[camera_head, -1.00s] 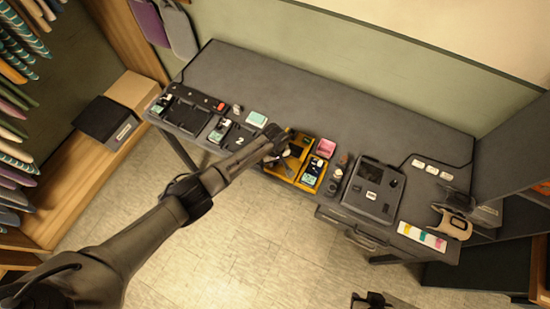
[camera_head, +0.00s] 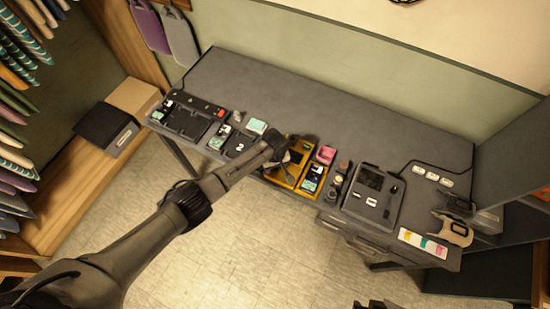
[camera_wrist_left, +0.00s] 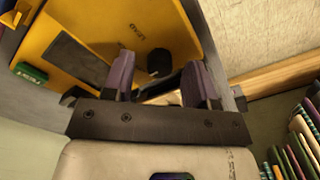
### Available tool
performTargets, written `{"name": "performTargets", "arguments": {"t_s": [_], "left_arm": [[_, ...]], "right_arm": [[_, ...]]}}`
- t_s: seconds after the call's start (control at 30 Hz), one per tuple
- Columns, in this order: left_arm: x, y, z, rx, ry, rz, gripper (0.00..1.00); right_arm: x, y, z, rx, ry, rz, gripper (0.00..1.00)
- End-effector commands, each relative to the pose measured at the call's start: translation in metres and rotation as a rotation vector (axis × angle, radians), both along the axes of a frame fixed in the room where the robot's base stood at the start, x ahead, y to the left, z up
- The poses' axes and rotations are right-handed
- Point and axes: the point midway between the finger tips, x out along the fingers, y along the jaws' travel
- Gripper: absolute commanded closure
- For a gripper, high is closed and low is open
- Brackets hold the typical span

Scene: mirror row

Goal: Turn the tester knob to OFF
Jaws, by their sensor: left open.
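A yellow tester (camera_head: 281,177) lies near the front edge of the grey table, partly hidden by my left arm. In the left wrist view its yellow face (camera_wrist_left: 178,30) carries a dark window (camera_wrist_left: 79,58) and a round black knob (camera_wrist_left: 158,62). The knob's setting cannot be read. My left gripper (camera_head: 288,156) is over the tester. In the left wrist view the open jaws (camera_wrist_left: 160,84) point toward the knob, which shows between the two fingers; contact is not visible. Part of my right gripper (camera_head: 376,304) shows at the bottom edge; its jaws are unclear.
A dark grey device (camera_head: 372,197) stands right of the tester, with small bottles (camera_head: 338,178) between. The back of the table is clear. A tape dispenser-like item (camera_head: 456,231) is at right.

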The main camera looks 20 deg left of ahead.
Motion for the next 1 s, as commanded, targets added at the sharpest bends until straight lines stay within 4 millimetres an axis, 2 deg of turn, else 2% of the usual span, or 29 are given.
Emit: {"name": "performTargets", "arguments": {"t_s": [0.3,0.6,0.8,1.0], "left_arm": [[0.0,0.0,0.054,-0.002,-0.006,-0.001,0.48],[0.0,0.0,0.106,0.0,-0.004,0.0,0.48],[0.0,0.0,0.126,0.0,-0.001,0.001,0.48],[0.0,0.0,0.133,0.0,-0.001,0.001,0.48]], "right_arm": [[0.0,0.002,0.006,0.005,0.0,-0.004,0.57],[0.0,0.003,0.003,0.011,0.0,-0.007,0.57],[0.0,0.003,0.001,0.011,0.0,-0.007,0.57],[0.0,0.003,0.001,0.009,0.0,-0.005,0.57]]}}
